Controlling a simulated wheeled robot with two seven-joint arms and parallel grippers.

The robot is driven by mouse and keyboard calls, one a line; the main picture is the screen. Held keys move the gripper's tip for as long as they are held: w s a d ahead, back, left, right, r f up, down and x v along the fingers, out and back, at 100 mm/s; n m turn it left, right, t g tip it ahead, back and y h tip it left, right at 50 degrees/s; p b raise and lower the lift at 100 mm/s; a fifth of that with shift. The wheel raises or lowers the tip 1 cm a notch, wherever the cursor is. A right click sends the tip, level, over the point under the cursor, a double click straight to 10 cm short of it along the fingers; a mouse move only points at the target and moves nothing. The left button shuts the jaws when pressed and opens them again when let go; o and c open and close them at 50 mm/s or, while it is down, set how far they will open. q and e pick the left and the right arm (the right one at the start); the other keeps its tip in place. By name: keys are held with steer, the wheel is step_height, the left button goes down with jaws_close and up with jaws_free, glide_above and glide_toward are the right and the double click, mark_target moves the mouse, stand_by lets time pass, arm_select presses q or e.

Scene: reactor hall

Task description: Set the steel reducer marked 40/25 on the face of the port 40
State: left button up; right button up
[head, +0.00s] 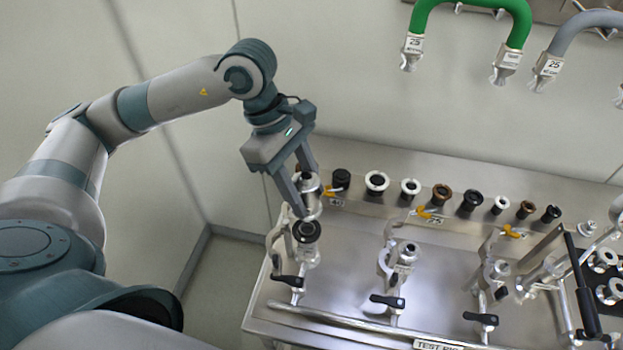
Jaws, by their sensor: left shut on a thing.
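My left gripper (305,192) points down at the left end of the steel bench. It is shut on a shiny steel reducer (311,205); its marking cannot be read from here. The leftmost port (306,231) stands on the bench with a round face and a black ring on it. It appears to be the port 40, but the label plate (337,202) behind it is too small to read surely. The reducer is just above and behind the port face in the picture; whether they touch I cannot tell. My right gripper is not in view.
Several black, steel and brown fittings stand in a row along the back, including a white-ringed one (376,182). Other ports (405,252) with black-handled valves stand to the right. Green (470,5) and grey (590,20) hoses hang on the wall. Bare bench lies between the ports.

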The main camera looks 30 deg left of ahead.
arm_select(q)
steer(key=shift+s, duration=0.15)
steer(key=shift+f, duration=0.15)
steer(key=shift+f+b, duration=1)
steer(key=shift+f, duration=2.35)
steer(key=shift+f+b, duration=0.25)
steer(key=shift+b, duration=0.6)
steer(key=o, duration=1.1)
